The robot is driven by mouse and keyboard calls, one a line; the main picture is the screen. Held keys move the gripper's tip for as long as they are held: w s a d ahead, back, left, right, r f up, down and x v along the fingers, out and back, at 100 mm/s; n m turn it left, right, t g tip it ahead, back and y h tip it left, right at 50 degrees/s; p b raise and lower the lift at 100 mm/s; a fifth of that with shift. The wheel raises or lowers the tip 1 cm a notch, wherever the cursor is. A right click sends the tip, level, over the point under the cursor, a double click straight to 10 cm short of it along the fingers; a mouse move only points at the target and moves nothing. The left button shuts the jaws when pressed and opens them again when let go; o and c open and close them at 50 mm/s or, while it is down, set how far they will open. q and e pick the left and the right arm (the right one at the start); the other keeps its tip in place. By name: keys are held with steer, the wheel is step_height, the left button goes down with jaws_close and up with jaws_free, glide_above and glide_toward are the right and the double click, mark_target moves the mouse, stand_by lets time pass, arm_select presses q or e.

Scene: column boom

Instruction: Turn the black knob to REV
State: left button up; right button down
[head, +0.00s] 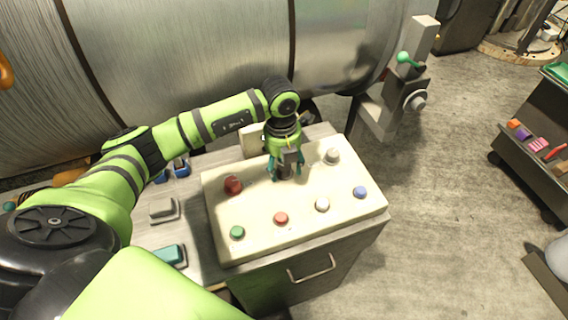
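A pale sloped control panel (252,207) sits on a grey metal cabinet below the big steel cylinder. My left gripper (286,176) points down over the panel's upper middle, between a dark red knob (232,185) and a pale grey knob (332,155). Its two teal fingers stand apart at the panel's surface. I cannot make out the black knob; the spot under and between the fingers is hidden by the gripper. No REV label is readable. My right gripper is not in view.
Along the panel's front are a green button (237,232), a red button (281,218), a white button (322,204) and a blue button (360,192). A dark cart (535,150) is at far right; floor between is clear.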

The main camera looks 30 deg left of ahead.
mark_target(282, 165)
arm_select(q)
steer(key=shift+r, duration=0.15)
step_height(282, 165, up, 12)
steer(key=shift+a, duration=0.2)
stand_by(0.6)
